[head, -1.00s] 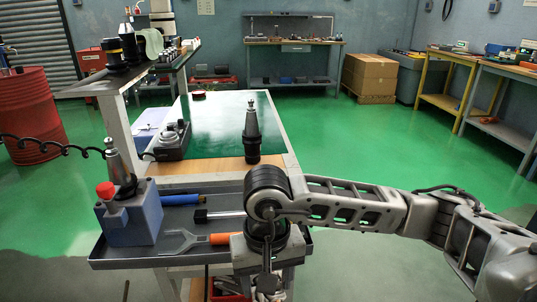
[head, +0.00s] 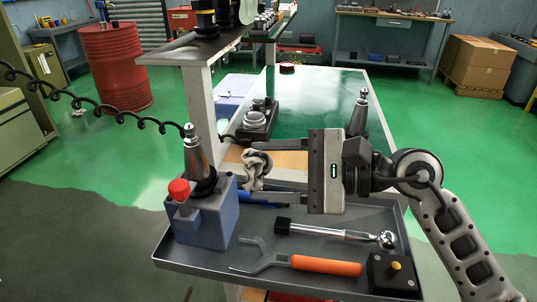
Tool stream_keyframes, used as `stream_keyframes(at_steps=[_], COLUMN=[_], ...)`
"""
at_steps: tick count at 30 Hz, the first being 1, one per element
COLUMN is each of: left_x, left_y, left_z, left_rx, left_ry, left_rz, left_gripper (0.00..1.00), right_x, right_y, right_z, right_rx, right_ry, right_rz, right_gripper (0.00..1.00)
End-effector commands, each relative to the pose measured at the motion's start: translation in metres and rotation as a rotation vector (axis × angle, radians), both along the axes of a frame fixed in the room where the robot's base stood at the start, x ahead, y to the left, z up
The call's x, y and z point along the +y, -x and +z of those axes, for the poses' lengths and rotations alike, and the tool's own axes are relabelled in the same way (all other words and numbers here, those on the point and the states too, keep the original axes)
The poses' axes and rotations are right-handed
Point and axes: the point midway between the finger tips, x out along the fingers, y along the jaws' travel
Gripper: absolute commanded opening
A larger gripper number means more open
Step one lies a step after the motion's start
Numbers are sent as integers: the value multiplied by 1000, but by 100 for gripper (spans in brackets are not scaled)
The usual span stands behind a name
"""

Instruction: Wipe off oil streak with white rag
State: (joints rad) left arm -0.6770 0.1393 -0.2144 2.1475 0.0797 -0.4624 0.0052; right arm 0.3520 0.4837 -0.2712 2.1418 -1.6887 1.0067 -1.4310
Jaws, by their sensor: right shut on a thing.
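A crumpled white and grey rag (head: 254,172) is between the fingers of my right gripper (head: 256,166). The gripper is shut on it, its fingers pointing left, above the back edge of the grey tray near the wooden strip of the cart. The green cart top (head: 318,110) lies behind, with bright reflections on its surface. I cannot make out an oil streak for certain; part of the cart top is hidden by my gripper and arm. My left gripper is not in view.
A blue block (head: 208,222) with a tool holder and red knob stands on the tray's (head: 222,262) left. A ratchet (head: 340,232) and orange-handled wrench (head: 325,265) lie in front. Another upright tool holder (head: 359,112) stands behind my gripper. A raised shelf (head: 195,50) is at left.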

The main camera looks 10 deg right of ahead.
Motion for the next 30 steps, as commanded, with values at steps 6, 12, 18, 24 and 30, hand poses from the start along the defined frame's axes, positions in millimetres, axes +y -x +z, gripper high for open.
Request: stream_keyframes(at_steps=[6,12,18,24,30], left_x=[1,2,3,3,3], left_y=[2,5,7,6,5], left_z=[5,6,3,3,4], left_rx=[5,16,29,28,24], left_ry=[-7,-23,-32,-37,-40], left_rz=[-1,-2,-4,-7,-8], left_gripper=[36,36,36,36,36], right_x=[11,32,47,54,55], right_y=[-6,-13,-19,-21,-21], right_z=[3,-1,-4,-6,-7], right_rx=[-4,-4,-5,-7,-7], right_ry=[-14,-11,-10,-6,-6], right_rz=[-8,-6,-7,-7,-7], right_gripper=[35,35,35,35,35])
